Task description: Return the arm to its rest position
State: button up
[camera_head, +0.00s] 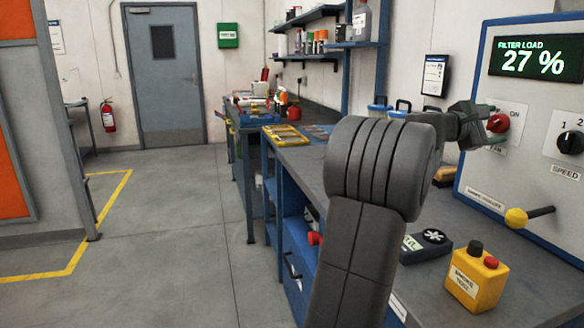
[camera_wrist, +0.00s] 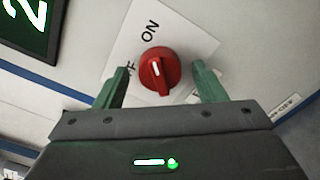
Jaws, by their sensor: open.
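My arm reaches up from the bottom of the head view and across to the control panel (camera_head: 540,110) on the right. My gripper (camera_head: 497,128) is at the panel's red rotary knob (camera_head: 499,122), which is labelled ON. In the wrist view, the green fingertips of my gripper (camera_wrist: 160,80) stand open, one on each side of the red knob (camera_wrist: 159,71), with a gap to it on both sides. The knob's white mark slants; part of the OFF label is hidden behind the left finger.
The panel also has a display (camera_head: 538,58) reading 27 %, a black speed knob (camera_head: 570,142) and a yellow-tipped lever (camera_head: 517,218). A yellow button box (camera_head: 475,279) and a dark meter (camera_head: 427,244) sit on the bench below. Open floor (camera_head: 170,210) lies left.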

jog(key=shift+r+n+p, duration=0.15)
jog(key=shift+n+p, duration=1.5)
jog(key=shift+p, duration=0.85)
jog(key=shift+r+n+p, duration=0.1)
jog(key=shift+n+p, duration=1.55)
jog(key=shift+p, duration=0.8)
jog(key=n+p, duration=0.3)
jog(key=p, duration=0.3)
jog(key=shift+n+p, duration=0.3)
jog(key=shift+p, duration=0.3)
jog(key=shift+f+n+p, duration=0.3)
jog(key=shift+n+p, duration=0.1)
jog(key=shift+p, duration=0.15)
